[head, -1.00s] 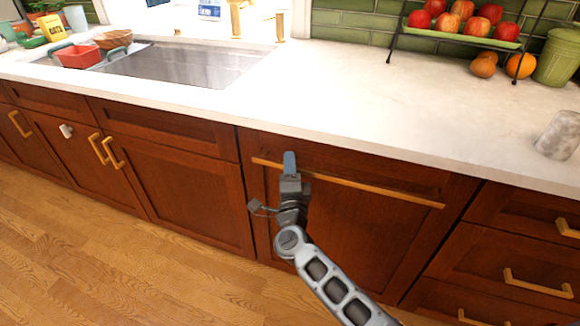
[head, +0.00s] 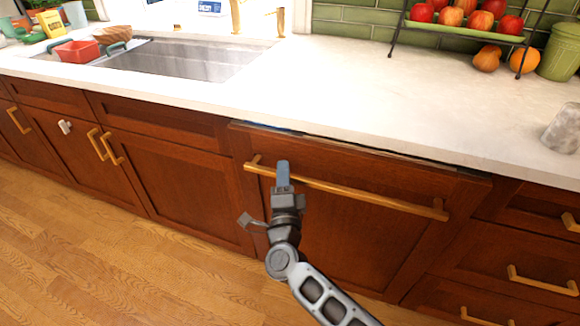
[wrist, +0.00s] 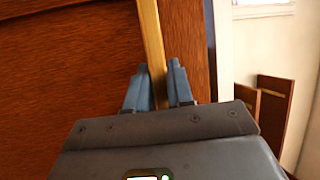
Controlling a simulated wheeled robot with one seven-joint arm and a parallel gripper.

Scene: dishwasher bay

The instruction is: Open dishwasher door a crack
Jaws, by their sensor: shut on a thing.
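The dishwasher door (head: 350,222) is a dark red wood panel with a long horizontal brass handle (head: 370,197) near its top. Its top edge leans out from under the counter, and a narrow dark gap shows above it. My gripper (head: 283,174) is at the left part of the handle. In the wrist view my gripper (wrist: 158,82) has its blue fingers on either side of the brass handle (wrist: 151,35), shut on it. The wood door panel (wrist: 75,65) fills the left of the wrist view. The inside of the dishwasher is hidden.
A white counter (head: 370,110) runs above the door, with a steel sink (head: 180,60) at left. Cabinets (head: 165,180) flank the door on the left, and drawers (head: 520,250) on the right. The wood floor (head: 80,260) in front looks clear.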

